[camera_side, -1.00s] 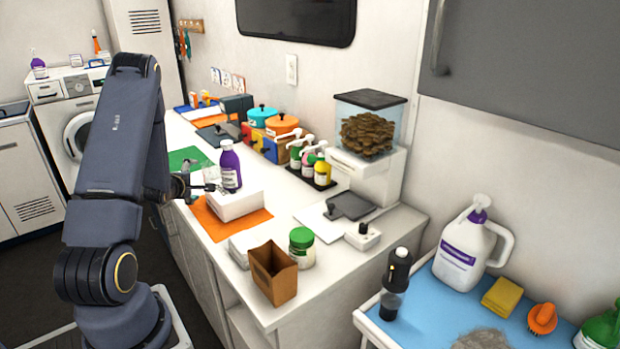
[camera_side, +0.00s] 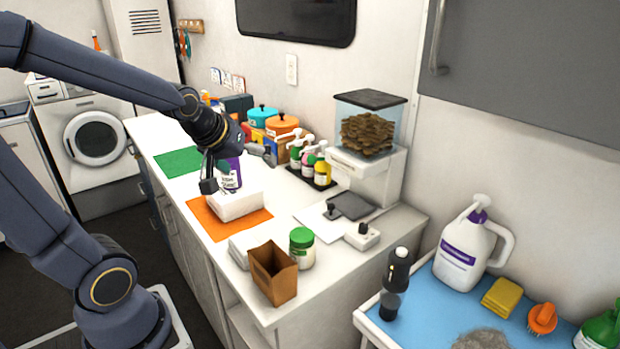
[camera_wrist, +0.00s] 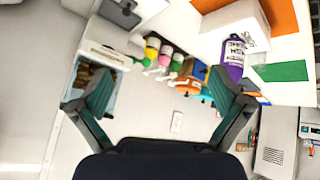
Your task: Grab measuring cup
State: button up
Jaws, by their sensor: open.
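A small dark cup (camera_side: 389,306) stands on the blue-topped table in the side view, beside a black bottle (camera_side: 397,268). It may be the measuring cup; I see no markings on it. My gripper (camera_side: 237,168) is open, over the white counter near a purple bottle, well to the left of the cup. In the wrist view my gripper (camera_wrist: 162,95) has its fingers wide apart with nothing held between them. The cup does not show clearly in the wrist view.
A brown open box (camera_side: 273,275) and a green-lidded jar (camera_side: 302,248) stand at the counter's near end. A white jug (camera_side: 466,250) and yellow sponge (camera_side: 501,297) share the blue-topped table.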

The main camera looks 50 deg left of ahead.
jog(key=s+d+r+m+g+h, duration=0.1)
jog(key=s+d+r+m+h, duration=0.1)
jog(key=s+d+m, duration=0.7)
jog(key=s+d+h, duration=0.1)
jog(key=d, duration=0.2)
jog(key=shift+d+r+g, duration=0.15)
jog(key=shift+r+g, duration=0.05)
jog(key=shift+g, duration=0.1)
jog(key=shift+c, duration=1)
